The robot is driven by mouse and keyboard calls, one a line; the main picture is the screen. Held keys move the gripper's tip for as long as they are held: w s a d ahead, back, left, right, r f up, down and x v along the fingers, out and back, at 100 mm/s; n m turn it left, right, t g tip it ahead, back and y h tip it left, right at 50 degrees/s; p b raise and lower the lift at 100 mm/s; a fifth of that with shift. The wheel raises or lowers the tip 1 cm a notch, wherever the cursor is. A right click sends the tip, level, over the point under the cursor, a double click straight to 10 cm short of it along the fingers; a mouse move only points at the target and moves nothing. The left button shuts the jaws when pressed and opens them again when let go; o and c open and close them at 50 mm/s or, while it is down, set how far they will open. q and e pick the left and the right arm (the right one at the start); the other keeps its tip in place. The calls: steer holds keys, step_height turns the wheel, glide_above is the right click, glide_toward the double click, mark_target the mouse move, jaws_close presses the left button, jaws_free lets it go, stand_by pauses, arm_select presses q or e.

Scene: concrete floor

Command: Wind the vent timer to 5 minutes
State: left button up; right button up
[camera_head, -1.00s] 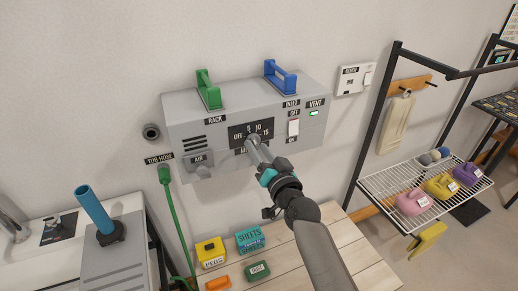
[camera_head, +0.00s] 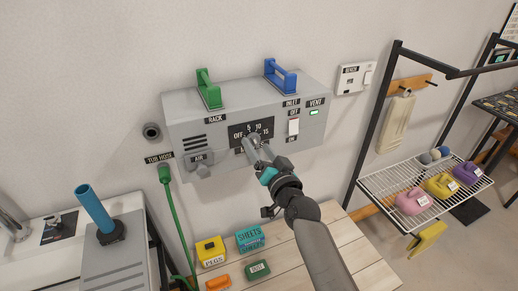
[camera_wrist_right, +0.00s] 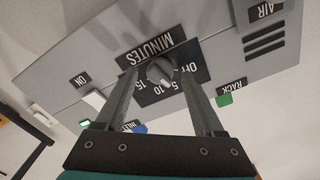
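The vent timer is a round grey knob (camera_wrist_right: 159,72) on a black dial plate (camera_head: 240,131) marked OFF, 5, 10, 15 and MINUTES, on the front of a grey wall box (camera_head: 190,121). In the right wrist view the dial is upside down. The knob's exact pointer setting is too small to read. My right gripper (camera_head: 254,143) is at the dial, and it also shows in the wrist view (camera_wrist_right: 160,68). Its fingers stand on either side of the knob, with gaps visible between them and it. In the head view the gripper hides most of the knob. My left gripper is not in view.
An inlet rocker switch (camera_head: 293,127) and a lit green vent lamp (camera_head: 314,112) sit right of the dial. A wooden table (camera_head: 320,250) with small boxes lies below.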

steer(key=shift+o, duration=0.2)
steer(key=shift+s, duration=0.1)
steer(key=v, duration=1.5)
steer(key=shift+p, duration=0.45)
steer(key=shift+d+f, duration=0.1)
